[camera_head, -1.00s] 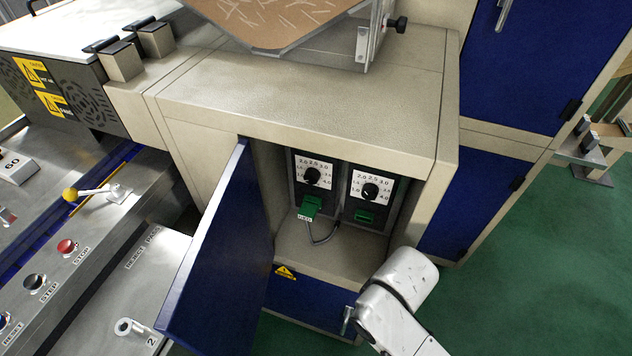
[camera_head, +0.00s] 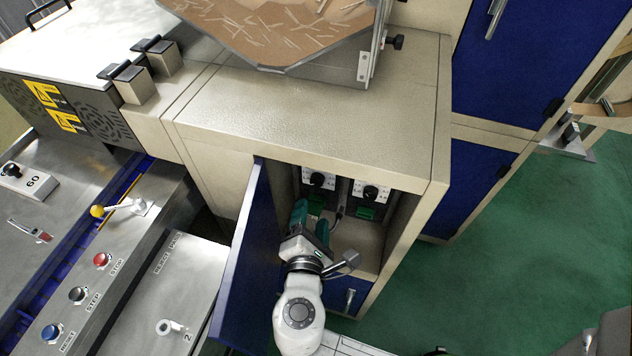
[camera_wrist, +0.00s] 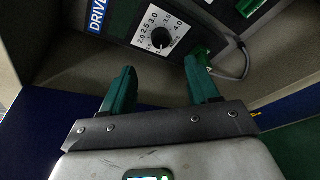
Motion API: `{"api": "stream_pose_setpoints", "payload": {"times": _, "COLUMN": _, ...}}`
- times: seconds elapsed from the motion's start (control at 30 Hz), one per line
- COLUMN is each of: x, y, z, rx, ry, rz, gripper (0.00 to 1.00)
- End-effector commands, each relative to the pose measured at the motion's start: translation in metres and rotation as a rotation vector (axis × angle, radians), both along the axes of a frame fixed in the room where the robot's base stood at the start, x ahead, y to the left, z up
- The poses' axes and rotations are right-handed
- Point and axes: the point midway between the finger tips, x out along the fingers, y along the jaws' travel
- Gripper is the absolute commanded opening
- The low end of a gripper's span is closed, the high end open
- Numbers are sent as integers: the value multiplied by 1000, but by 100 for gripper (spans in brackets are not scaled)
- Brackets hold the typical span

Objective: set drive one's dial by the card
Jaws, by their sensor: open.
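Two drives sit side by side inside the open cabinet. The left drive's black dial (camera_head: 318,179) on a white scale plate is partly cut off by the cabinet's top edge; the right dial (camera_head: 371,191) is beside it. In the wrist view, a dial (camera_wrist: 160,38) with printed numbers, among them 2.0 to 4.0, lies just beyond my fingertips, beside a blue label (camera_wrist: 97,15) reading "DRIVE"; its number is cut off. My gripper (camera_head: 312,222) is inside the cabinet opening, below the left drive. Its green fingers (camera_wrist: 160,68) are apart, with nothing between them. I cannot make out a card.
The open blue door (camera_head: 245,245) stands close to the left of my arm. A green plug (camera_wrist: 200,55) with a grey cable sits near my right finger. The cabinet's right wall (camera_head: 410,240) bounds the opening. A control panel with buttons (camera_head: 78,295) lies left.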

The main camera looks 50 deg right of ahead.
Motion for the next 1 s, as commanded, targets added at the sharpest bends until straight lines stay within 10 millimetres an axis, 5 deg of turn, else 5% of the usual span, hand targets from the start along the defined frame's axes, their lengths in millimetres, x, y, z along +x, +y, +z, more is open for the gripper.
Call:
{"api": "stream_pose_setpoints", "payload": {"times": 0.5, "x": 46, "y": -68, "z": -20, "rx": 2, "ry": -1, "rz": -6, "gripper": 60}}
{"api": "stream_pose_setpoints", "payload": {"times": 1.0, "x": 56, "y": -83, "z": -26, "rx": 4, "ry": -1, "rz": -3, "gripper": 60}}
